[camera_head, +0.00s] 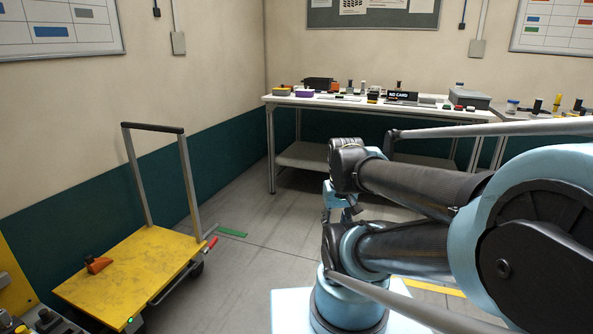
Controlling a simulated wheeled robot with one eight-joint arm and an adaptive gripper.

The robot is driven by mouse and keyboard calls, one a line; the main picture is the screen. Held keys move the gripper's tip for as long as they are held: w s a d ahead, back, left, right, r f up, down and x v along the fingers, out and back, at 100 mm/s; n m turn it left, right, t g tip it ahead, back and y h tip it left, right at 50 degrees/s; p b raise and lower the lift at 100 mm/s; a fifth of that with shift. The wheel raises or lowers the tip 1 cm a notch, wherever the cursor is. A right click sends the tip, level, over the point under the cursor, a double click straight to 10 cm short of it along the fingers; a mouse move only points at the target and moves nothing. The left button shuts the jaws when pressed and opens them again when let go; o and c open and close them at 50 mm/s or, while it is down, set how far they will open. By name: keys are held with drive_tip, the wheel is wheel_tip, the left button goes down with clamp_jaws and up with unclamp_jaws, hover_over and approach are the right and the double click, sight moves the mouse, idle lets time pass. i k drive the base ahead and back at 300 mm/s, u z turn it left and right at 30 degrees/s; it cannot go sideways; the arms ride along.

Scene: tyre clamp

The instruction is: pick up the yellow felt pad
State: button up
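No yellow felt pad can be made out for certain. A small yellow-orange item (283,91) lies at the left end of the white bench (400,106), too small to identify. My arm fills the right and middle of the view, well in front of the bench. My gripper (338,212) seems to be the small dark and light-blue part below the far end of the arm, partly hidden by the nearer link. Its fingers cannot be made out clearly.
Several small items, a black "NO CARD" sign (400,96) and a grey case (469,98) crowd the bench. A yellow trolley (140,275) with an orange object (97,264) stands at left.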

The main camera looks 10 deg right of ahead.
sight(372, 98)
drive_tip(key=i, duration=0.75)
drive_tip(key=z, duration=0.9)
drive_tip(key=i, duration=1)
drive_tip(key=u, duration=0.05)
